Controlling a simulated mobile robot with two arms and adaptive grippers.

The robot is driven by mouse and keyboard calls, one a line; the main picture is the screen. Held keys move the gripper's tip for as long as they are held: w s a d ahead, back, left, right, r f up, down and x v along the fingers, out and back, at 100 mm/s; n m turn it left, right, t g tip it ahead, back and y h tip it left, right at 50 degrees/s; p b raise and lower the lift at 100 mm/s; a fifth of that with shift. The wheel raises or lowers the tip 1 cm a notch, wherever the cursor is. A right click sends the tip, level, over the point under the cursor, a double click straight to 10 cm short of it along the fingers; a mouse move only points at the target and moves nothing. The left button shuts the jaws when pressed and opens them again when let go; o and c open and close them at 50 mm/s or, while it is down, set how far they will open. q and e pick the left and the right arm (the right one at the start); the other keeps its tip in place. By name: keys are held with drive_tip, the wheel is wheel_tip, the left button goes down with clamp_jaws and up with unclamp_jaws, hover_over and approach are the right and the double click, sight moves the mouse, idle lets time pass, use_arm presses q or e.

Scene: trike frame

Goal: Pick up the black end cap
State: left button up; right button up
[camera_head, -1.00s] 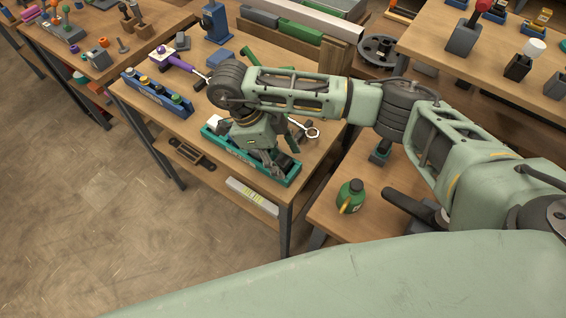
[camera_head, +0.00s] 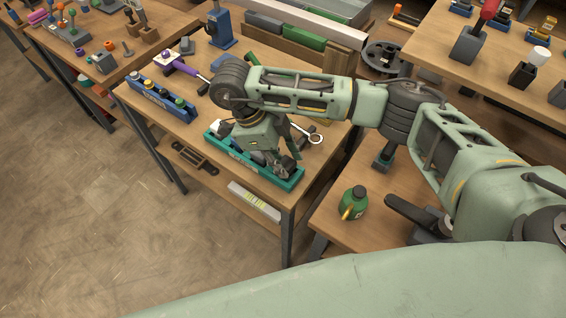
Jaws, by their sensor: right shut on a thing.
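My right gripper (camera_head: 286,168) points down over the right end of a teal tray (camera_head: 222,150) on the middle workbench. Its fingers are shut on a dark thing at that end of the tray, which I take to be the black end cap. The fingers hide most of it, and I cannot tell whether it is clear of the tray. My left gripper is not in view.
A wrench (camera_head: 314,137) lies behind the tray. The floor at left is clear.

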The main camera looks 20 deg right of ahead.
wheel_tip(320, 180, up, 3)
drive_tip(key=shift+w+f, duration=0.1)
drive_tip(key=shift+f, duration=0.1)
drive_tip(key=s+a+r+b, duration=0.1)
drive_tip(key=s+r, duration=0.3)
drive_tip(key=s, duration=0.2)
drive_tip(key=s+a+r, duration=0.1)
drive_tip(key=s+r, duration=0.2)
drive_tip(key=s, duration=0.3)
drive_tip(key=w+d+r+n+t+y, duration=0.1)
drive_tip(key=w+d+r+n+t, duration=0.2)
drive_tip(key=n, duration=0.7)
drive_tip(key=w+d+r+n+t+y, duration=0.1)
drive_tip(key=w+d+r+n+t, duration=0.2)
drive_tip(key=r+n, duration=0.7)
drive_tip(key=w+d, duration=0.2)
drive_tip(key=w, duration=0.2)
drive_tip(key=shift+d+n+t, duration=0.3)
drive_tip(key=shift+d, duration=0.05)
